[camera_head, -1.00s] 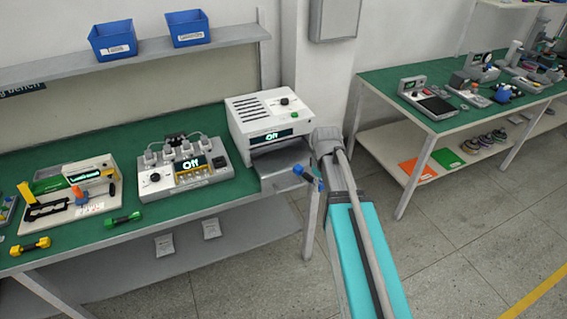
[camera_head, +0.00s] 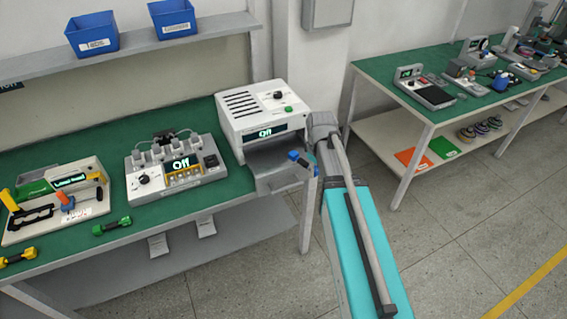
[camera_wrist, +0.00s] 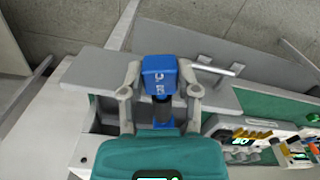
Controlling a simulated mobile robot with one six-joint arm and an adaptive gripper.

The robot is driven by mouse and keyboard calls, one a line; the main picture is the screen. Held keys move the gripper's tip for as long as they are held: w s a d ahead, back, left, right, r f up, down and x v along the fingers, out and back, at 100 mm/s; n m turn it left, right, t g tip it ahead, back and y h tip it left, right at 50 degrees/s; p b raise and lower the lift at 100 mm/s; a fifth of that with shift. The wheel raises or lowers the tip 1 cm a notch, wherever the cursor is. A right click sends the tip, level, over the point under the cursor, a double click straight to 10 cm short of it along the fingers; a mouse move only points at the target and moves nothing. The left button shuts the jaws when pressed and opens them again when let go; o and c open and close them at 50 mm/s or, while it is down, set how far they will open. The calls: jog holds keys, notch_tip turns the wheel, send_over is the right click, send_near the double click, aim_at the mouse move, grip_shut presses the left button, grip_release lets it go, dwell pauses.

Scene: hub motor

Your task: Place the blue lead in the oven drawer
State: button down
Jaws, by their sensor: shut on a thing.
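My gripper (camera_wrist: 160,92) is shut on the blue lead (camera_wrist: 160,72), with one finger on each side of its blue end. In the head view the blue lead (camera_head: 297,158) shows at my arm's end, in front of the oven (camera_head: 262,112). The oven is a white box with a slotted top and an "Off" display. Its grey drawer (camera_head: 275,178) is pulled out at the front. In the wrist view the lead is over the grey drawer (camera_wrist: 100,72). I cannot tell whether the lead touches the drawer. My gripper is largely hidden in the head view.
A tester reading "Off" (camera_head: 177,170) stands left of the oven. A green lead (camera_head: 111,226) and a yellow lead (camera_head: 18,257) lie near the bench's front edge. Blue bins (camera_head: 92,33) sit on the shelf above. A second bench (camera_head: 440,115) stands at the right.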

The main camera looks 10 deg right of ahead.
jog(key=shift+w+a, duration=0.1)
jog(key=shift+a, duration=0.1)
jog(key=shift+w+a+r+n, duration=0.1)
jog(key=shift+w+a+n, duration=0.05)
jog(key=shift+a+n, duration=0.2)
jog(key=w+a+r+n+p, duration=0.2)
jog(key=w+a+n, duration=0.5)
jog(key=a+n, duration=0.3)
jog(key=n, duration=0.3)
jog(key=shift+w+a+r+n, duration=0.15)
jog(key=shift+a+n, duration=0.2)
jog(key=w+d+f+b, duration=0.2)
jog(key=w+f, duration=0.1)
jog(key=w+d+f+b, duration=0.6)
jog(key=w, duration=0.1)
jog(key=shift+w+d, duration=0.1)
jog(key=shift+d, duration=0.1)
